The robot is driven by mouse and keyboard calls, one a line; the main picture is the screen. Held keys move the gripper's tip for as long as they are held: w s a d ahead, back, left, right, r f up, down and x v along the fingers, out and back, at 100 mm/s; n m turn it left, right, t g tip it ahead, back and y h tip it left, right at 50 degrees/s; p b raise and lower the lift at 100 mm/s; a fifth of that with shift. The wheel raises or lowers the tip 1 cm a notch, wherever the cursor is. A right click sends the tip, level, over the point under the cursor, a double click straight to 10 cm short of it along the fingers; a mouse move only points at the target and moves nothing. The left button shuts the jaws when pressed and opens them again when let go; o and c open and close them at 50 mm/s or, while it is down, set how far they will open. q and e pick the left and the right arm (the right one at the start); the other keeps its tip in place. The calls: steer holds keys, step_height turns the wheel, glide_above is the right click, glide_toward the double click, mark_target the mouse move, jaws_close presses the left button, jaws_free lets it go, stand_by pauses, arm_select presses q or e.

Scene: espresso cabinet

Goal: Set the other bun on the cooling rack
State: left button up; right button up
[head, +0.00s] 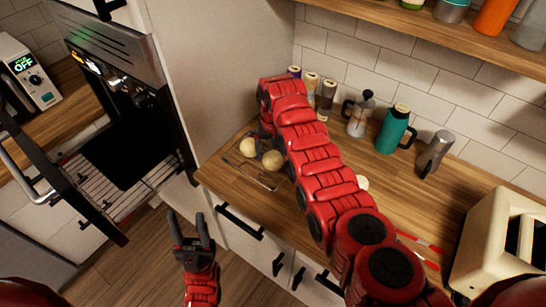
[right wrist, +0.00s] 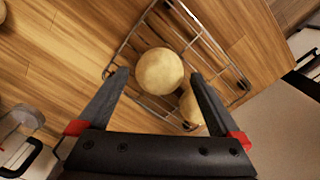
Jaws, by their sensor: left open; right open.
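The wire cooling rack (head: 262,181) lies on the wooden counter. Two pale round buns are at it, one (head: 248,147) nearer the left and one (head: 272,160) beside it. In the right wrist view one bun (right wrist: 160,71) lies over the rack wires (right wrist: 150,103), between the open fingers of my right gripper (right wrist: 160,76). The other bun (right wrist: 188,104) is partly hidden behind a finger. In the head view my right arm mostly hides that gripper. Another pale round thing (head: 362,182) shows partly behind my right arm. My left gripper (head: 188,230) is open and empty, low in front of the cabinets.
A cream toaster (head: 490,245) stands at the right.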

mark_target(273, 157)
step_height(273, 157, up, 6)
steer(key=b, duration=0.2)
steer(key=shift+w+b, duration=0.1)
steer(key=shift+b, duration=0.25)
step_height(273, 157, up, 3)
steer(key=shift+r+p, duration=0.1)
steer(key=shift+p, duration=0.6)
